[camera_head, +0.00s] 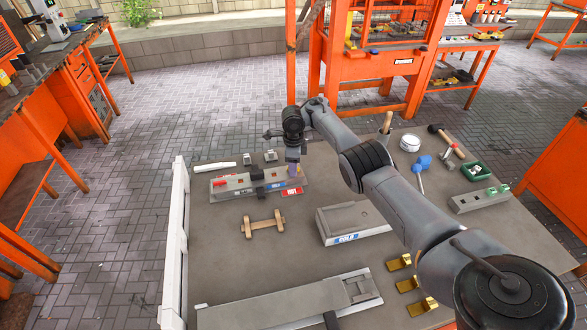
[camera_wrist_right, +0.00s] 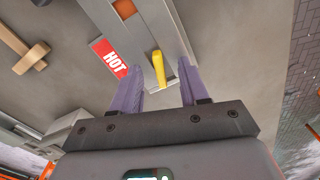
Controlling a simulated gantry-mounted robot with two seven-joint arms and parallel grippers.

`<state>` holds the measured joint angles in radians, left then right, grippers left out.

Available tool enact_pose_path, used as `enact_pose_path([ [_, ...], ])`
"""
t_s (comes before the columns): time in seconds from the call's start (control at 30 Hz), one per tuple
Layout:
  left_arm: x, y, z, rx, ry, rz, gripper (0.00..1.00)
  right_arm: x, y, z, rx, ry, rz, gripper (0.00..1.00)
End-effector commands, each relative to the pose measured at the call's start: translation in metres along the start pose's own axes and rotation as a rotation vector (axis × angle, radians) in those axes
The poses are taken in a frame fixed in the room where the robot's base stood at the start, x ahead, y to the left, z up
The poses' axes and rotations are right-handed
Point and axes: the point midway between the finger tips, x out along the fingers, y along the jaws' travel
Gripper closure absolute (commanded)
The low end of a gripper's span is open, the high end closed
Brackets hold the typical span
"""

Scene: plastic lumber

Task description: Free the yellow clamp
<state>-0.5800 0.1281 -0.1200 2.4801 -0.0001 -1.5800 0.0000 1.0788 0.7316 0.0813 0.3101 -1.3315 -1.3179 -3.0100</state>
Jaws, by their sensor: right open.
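The yellow clamp (camera_wrist_right: 159,70) shows in the right wrist view as a short upright-looking lever on a grey metal fixture (camera_wrist_right: 148,30). My right gripper (camera_wrist_right: 161,66) is open, with one purple finger on each side of the clamp. I cannot tell whether either finger touches it. In the head view my right gripper (camera_head: 294,170) is over the right end of the long grey fixture (camera_head: 235,190), and the yellow clamp is not clearly visible there. A red clamp (camera_head: 219,183) sits at the fixture's left end. My left gripper is not in view.
A red HOT label (camera_head: 292,192) lies beside the fixture. A wooden handle-like piece (camera_head: 263,226) and a grey COLD block (camera_head: 352,220) stand nearer. A long grey mould (camera_head: 285,303) and brass brackets (camera_head: 407,283) are at the front. A white rail (camera_head: 176,240) edges the table's left.

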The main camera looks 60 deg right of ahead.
Motion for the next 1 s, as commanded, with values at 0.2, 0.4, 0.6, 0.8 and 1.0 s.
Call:
enact_pose_path([
  [0.2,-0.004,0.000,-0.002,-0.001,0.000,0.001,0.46,-0.005,0.000,0.000,0.000,0.000,0.000,0.56],
  [0.4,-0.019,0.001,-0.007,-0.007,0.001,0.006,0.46,-0.022,0.000,0.000,0.000,0.000,0.000,0.56],
  [0.6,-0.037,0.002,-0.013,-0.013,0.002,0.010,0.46,-0.042,0.000,0.000,-0.001,0.001,0.000,0.56],
  [0.8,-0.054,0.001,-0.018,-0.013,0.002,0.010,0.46,-0.062,0.000,0.000,0.000,0.000,0.000,0.56],
  [1.0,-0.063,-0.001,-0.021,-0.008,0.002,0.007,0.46,-0.071,0.000,0.000,0.001,0.001,0.000,0.56],
])
